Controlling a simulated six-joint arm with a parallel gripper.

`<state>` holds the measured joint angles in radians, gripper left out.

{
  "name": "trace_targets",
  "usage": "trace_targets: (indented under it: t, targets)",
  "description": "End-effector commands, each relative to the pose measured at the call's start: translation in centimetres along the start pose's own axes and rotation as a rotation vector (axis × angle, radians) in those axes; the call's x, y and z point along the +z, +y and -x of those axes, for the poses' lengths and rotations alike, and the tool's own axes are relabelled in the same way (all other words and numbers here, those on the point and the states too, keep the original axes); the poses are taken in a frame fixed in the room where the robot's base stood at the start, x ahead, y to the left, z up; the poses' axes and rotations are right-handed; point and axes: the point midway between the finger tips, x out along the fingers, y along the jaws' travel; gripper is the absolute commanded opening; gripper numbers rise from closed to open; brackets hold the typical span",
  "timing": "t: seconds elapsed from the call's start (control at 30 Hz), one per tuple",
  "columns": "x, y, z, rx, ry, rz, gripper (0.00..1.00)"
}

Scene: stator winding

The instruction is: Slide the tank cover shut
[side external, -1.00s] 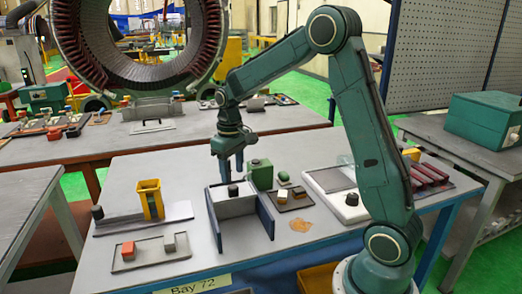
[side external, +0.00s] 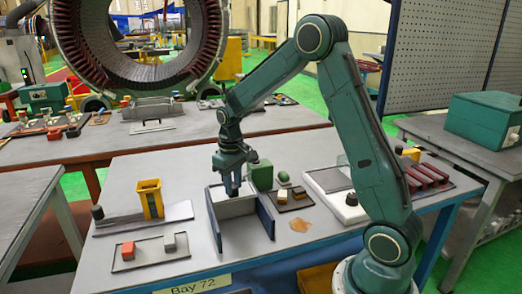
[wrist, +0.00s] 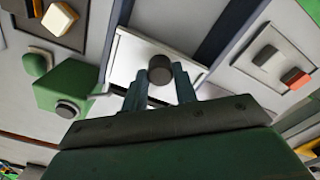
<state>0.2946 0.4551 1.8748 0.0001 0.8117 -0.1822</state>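The tank (side external: 266,218) is a tray with blue-grey side walls in the middle of the table. Its white cover plate (side external: 240,207) lies between the walls at the back; the grey floor in front is uncovered. A dark round knob stands on the cover (wrist: 122,57); in the wrist view the knob (wrist: 160,68) shows near the fingertips. My gripper (side external: 232,190) points down over the cover at the knob and hides most of it from the side. In the wrist view my gripper (wrist: 159,74) is open, one finger either side of the knob; I cannot tell whether they touch it.
A green block (side external: 262,176) with a dark button stands close behind the tank's right wall. A tray with small blocks (side external: 299,201) lies to the right. A yellow holder (side external: 150,198) and a tray with red and grey blocks (side external: 142,258) are to the left.

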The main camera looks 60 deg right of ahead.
Motion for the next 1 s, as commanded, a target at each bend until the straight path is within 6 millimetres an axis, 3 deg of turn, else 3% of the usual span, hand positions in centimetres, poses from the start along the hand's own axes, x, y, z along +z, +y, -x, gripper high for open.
trace_targets:
  t: [0.7, 0.73, 0.8, 1.0]
  targets:
    - [-1.4, 1.1, 0.1, 0.003, 0.008, -0.003, 0.0]
    - [-1.4, 1.1, 0.1, 0.003, 0.008, -0.003, 0.34]
    - [-1.4, 1.1, 0.1, 0.003, 0.007, -0.003, 0.48]
    - [-1.3, 1.0, 0.1, 0.001, 0.003, -0.001, 0.5]
